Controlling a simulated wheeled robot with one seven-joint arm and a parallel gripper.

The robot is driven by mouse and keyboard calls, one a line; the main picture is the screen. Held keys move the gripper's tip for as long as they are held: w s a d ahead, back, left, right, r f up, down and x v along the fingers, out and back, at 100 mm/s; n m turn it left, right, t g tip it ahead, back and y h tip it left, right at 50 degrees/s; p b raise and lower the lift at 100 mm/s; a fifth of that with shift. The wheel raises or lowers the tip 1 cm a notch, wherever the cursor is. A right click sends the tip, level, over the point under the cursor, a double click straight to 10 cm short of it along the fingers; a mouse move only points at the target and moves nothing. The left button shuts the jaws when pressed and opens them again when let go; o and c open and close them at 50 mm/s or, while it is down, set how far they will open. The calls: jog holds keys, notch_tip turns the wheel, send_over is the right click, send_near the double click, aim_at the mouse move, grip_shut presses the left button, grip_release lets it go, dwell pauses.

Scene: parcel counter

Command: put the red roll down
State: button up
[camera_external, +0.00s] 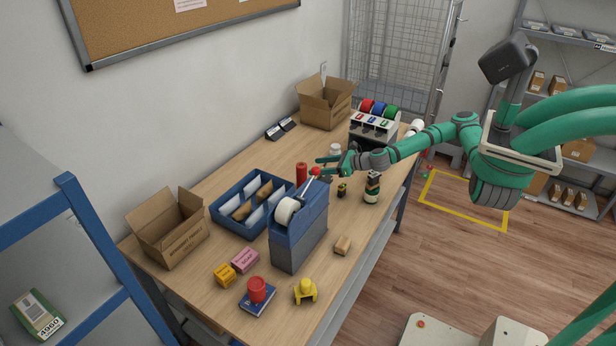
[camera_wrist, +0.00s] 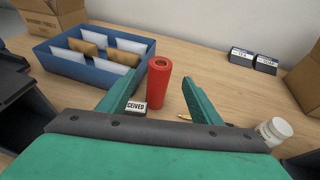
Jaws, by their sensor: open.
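The red roll (camera_external: 301,173) stands upright on the wooden table, just right of the blue tray. In the wrist view the red roll (camera_wrist: 158,92) shows between the two green fingers, nearer the left one. My gripper (camera_external: 322,167) is open and low over the table, its fingers pointing toward the roll. In the wrist view my gripper (camera_wrist: 161,80) has its fingers spread wide, with a visible space to the right of the roll. I cannot tell whether the left finger touches the roll.
The blue tray of envelopes (camera_external: 222,219) lies left of the roll. The blue-grey tape dispenser (camera_external: 299,238) stands in front of it. A "CEIVED" label block (camera_wrist: 136,106) sits by the left finger and a white-lidded jar (camera_wrist: 273,131) at right. Cardboard boxes (camera_external: 326,104) stand farther off.

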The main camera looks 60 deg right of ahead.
dwell(0.3)
notch_tip(320, 180, up, 13)
jog(key=w+d+r+m+g+h, duration=0.3)
jog(key=w+d+m+g+h, duration=0.4)
jog(key=w+m, duration=0.65)
jog(key=m+g+y, duration=0.4)
jog(key=m+g, duration=0.3)
send_over(301, 165)
jog(key=s, duration=0.1)
notch_tip(301, 165, down, 7)
notch_tip(301, 165, down, 6)
jog(key=shift+f, duration=0.1)
jog(key=shift+w+a+f, duration=0.1)
jog(key=shift+w+f, duration=0.1)
jog(key=shift+f, duration=1.1)
jog(key=shift+w+f, duration=0.15)
jog(key=shift+f, duration=1.1)
